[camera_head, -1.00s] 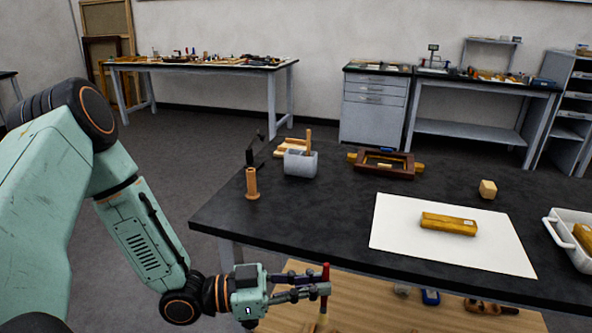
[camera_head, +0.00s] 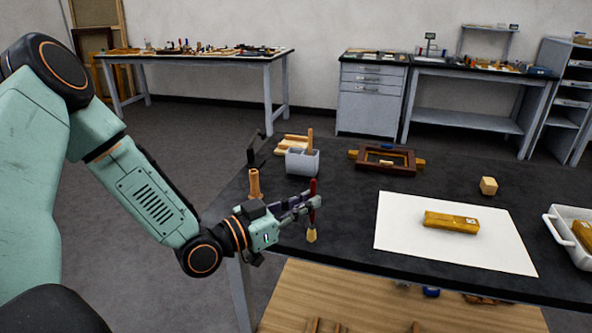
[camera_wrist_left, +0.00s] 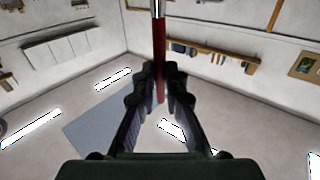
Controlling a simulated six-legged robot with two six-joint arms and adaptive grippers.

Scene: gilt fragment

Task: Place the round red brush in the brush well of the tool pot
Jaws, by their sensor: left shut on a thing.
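My left gripper (camera_head: 301,207) is shut on the round red brush (camera_head: 312,192). The brush is upright, its red handle up and its pale bristles down, at the front edge of the dark table. In the left wrist view the red handle (camera_wrist_left: 161,60) shows between the fingers (camera_wrist_left: 160,85). My right gripper is out of view.
An orange-brown cylinder (camera_head: 254,184) stands left of the pot, just behind my left gripper. A dark wooden frame (camera_head: 386,149), a wooden block (camera_head: 488,186), a white sheet (camera_head: 400,226) with a golden bar (camera_head: 451,222), and a white bin (camera_head: 556,236) lie to the right.

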